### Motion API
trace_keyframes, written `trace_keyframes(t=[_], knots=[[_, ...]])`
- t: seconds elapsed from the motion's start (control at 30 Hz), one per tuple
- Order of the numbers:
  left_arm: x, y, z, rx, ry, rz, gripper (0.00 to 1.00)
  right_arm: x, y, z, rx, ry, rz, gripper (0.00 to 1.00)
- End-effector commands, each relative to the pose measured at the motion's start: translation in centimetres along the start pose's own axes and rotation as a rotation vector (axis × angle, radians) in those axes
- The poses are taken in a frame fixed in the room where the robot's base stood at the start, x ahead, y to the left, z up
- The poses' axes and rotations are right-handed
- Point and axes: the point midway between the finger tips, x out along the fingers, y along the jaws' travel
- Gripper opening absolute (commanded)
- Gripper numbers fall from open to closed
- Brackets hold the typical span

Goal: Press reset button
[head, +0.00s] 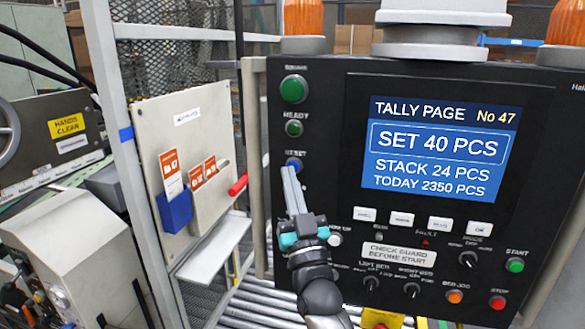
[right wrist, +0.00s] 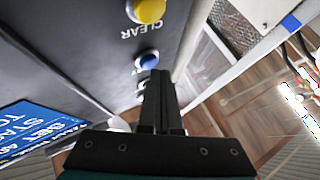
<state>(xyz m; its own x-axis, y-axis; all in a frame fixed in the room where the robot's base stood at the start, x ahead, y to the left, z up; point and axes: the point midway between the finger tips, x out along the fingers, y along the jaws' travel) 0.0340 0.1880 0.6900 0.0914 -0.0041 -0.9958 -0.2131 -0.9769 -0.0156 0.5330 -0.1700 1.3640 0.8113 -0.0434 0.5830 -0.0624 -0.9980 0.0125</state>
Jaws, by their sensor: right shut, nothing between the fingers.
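The reset button (head: 294,162) is a small blue button under the label RESET on the left side of the black control panel. It also shows in the right wrist view (right wrist: 148,58), just beyond the fingertips. My right gripper (head: 289,172) points up at the button from below, its fingers closed together and empty. In the right wrist view the closed fingertips (right wrist: 159,76) lie right beside the button's lower edge. I cannot tell whether they touch it. My left gripper is not in view.
A yellow button (right wrist: 150,10) labelled CLEAR is near the blue one. Green buttons (head: 293,89) sit above it. A blue screen (head: 437,150) is to the right, with several knobs and buttons below. A metal post (head: 120,120) and beige board (head: 150,135) stand left.

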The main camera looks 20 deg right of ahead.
Motion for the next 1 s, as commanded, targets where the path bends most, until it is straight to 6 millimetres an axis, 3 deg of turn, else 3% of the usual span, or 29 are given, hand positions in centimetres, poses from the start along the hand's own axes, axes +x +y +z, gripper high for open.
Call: trace_keyframes(t=[1.0], knots=[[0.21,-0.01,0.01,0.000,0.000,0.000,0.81,0.59,0.45,0.47,0.000,-0.001,0.000,0.00]])
